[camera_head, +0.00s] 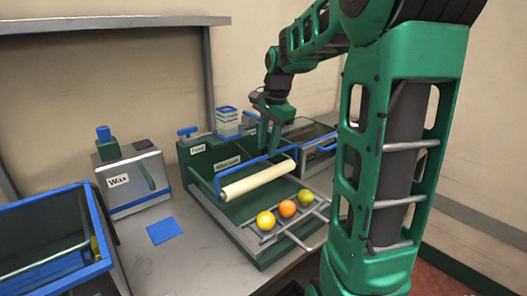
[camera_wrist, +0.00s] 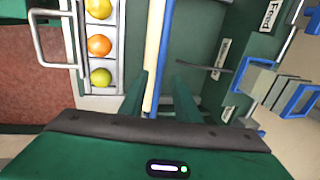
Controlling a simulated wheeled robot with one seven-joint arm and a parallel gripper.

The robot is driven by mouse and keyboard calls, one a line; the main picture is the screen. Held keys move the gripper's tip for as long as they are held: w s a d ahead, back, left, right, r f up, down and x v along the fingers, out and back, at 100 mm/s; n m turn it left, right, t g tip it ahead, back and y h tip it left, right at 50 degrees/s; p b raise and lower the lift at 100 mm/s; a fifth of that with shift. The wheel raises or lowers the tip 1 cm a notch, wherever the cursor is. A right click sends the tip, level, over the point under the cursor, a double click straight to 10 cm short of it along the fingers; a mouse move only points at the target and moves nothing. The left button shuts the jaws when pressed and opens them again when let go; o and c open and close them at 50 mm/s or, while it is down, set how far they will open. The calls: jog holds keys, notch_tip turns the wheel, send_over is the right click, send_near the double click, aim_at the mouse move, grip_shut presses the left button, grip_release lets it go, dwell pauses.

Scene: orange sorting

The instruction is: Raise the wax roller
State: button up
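The cream wax roller (camera_head: 258,181) lies across the green machine, with a blue bar (camera_head: 240,165) running along it. In the wrist view the cream roller (camera_wrist: 154,45) and the blue bar (camera_wrist: 165,45) run side by side up the picture. My gripper (camera_head: 270,147) points down at the far right part of the blue bar. In the wrist view the two fingers of my gripper (camera_wrist: 160,85) stand apart on either side of the bar, with gaps visible. Whether either finger touches the bar cannot be told.
Several fruits, orange and yellow-green, including an orange one (camera_head: 287,208), sit on the grey rack in front of the roller. A grey box labelled Wax (camera_head: 132,180) and a blue-rimmed crate (camera_head: 45,205) stand left. A blue pad (camera_head: 164,230) lies on the table.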

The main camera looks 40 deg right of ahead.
jog(key=shift+w+f, duration=0.2)
jog(key=shift+f, duration=0.9)
grip_shut()
jog(key=shift+r, duration=0.1)
